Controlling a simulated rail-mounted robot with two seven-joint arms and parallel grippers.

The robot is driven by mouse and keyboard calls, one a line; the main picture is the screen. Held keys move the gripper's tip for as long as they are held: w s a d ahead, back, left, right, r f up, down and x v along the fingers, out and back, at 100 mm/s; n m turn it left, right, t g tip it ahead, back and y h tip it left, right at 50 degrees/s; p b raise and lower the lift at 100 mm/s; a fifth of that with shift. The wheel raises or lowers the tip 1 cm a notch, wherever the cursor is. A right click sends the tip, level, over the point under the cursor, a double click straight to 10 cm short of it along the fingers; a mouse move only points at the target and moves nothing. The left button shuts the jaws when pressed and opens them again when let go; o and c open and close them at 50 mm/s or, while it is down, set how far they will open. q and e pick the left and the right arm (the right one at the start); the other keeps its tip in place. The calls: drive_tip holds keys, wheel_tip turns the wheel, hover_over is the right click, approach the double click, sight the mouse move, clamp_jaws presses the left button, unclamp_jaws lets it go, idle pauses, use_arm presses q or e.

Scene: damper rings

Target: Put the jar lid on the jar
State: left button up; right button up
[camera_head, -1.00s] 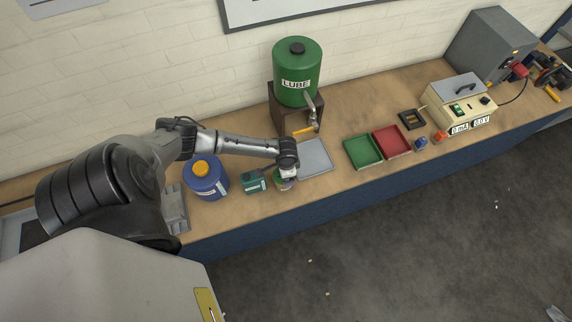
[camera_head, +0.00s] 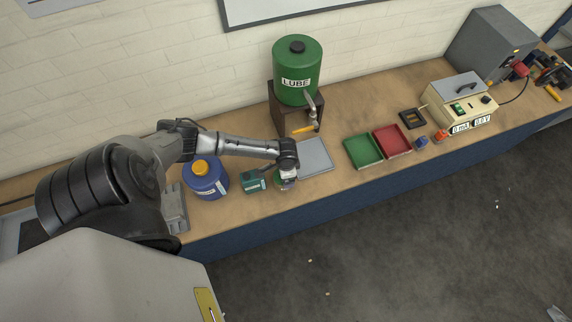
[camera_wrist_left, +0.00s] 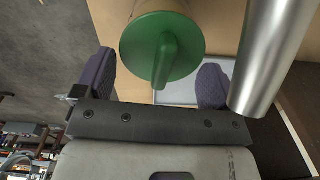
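The green jar lid (camera_wrist_left: 178,60), a round disc with a raised bar handle, shows at the top of the left wrist view. It lies over a tan round body that looks like the jar (camera_wrist_left: 150,8); whether it is seated there I cannot tell. My left gripper (camera_wrist_left: 155,80) is open, its two purple fingers apart on either side of the lid's handle end, not closed on it. In the head view my left gripper (camera_head: 288,174) is above the jar (camera_head: 281,185), which it mostly hides near the bench's front edge. My right gripper is not in view.
A teal box-shaped can (camera_head: 253,181) and a blue jug (camera_head: 206,180) stand left of the jar. A grey plate (camera_head: 316,157) lies to its right. The green lube drum (camera_head: 297,65) stands behind. Green (camera_head: 362,151) and red (camera_head: 391,141) trays lie farther right.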

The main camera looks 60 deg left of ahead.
use_arm(q)
drive_tip(key=shift+o, duration=0.8)
wheel_tip(320, 180, up, 14)
drive_tip(key=shift+b, duration=0.35)
drive_tip(key=shift+d+f, duration=0.1)
drive_tip(key=shift+d, duration=0.05)
idle(0.5)
